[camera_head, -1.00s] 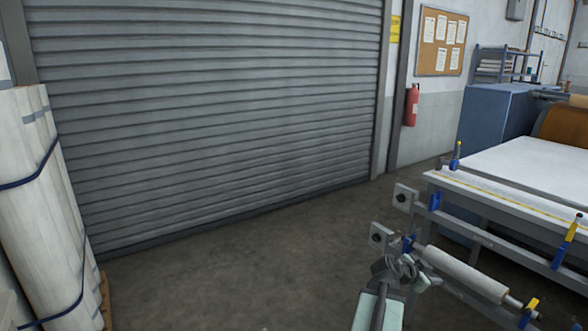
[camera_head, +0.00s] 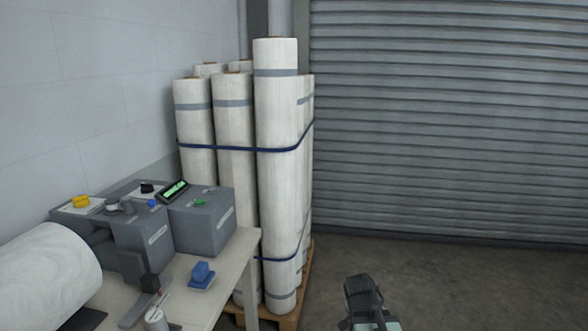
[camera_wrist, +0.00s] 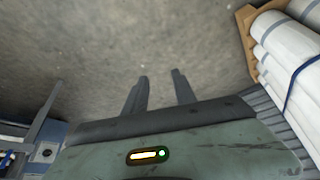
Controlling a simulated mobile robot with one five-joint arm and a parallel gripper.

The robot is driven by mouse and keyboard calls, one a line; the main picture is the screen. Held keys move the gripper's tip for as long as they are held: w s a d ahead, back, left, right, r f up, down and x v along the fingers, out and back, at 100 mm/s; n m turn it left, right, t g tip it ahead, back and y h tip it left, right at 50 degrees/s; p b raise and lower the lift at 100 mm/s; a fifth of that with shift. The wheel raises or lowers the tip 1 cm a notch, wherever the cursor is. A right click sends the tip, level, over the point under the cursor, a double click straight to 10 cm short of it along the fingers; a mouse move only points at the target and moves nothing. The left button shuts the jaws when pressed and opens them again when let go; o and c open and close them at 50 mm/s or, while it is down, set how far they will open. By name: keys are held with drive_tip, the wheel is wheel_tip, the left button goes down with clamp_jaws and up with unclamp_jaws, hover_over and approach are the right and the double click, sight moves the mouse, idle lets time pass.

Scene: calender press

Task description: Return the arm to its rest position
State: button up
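My arm is the only thing the task names. My gripper shows in the wrist view (camera_wrist: 160,76) with its two grey fingers apart and nothing between them. Only bare floor shows beyond the fingertips. In the head view my arm's end shows at the bottom, right of centre, in front of the floor and shutter; its fingers cannot be made out there. The gripper touches nothing that I can see.
Tall white rolls (camera_head: 275,180), strapped in blue, stand on a wooden pallet (camera_head: 290,318). Left of them is a bench (camera_head: 225,285) with a grey control box (camera_head: 205,225) and a large white roll (camera_head: 45,275). Floor before the shutter (camera_head: 450,130) is clear.

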drive_tip(key=s+a+f+n+g+y, duration=0.2)
drive_tip(key=s+a+n+g+y, duration=0.2)
drive_tip(key=s+a+n, duration=0.55)
wheel_tip(320, 180, up, 18)
drive_tip(key=w+a+m+p, duration=0.1)
drive_tip(key=w+p, duration=0.1)
drive_tip(key=p, duration=1.6)
drive_tip(key=shift+w+f, duration=0.15)
drive_tip(key=shift+a, duration=0.1)
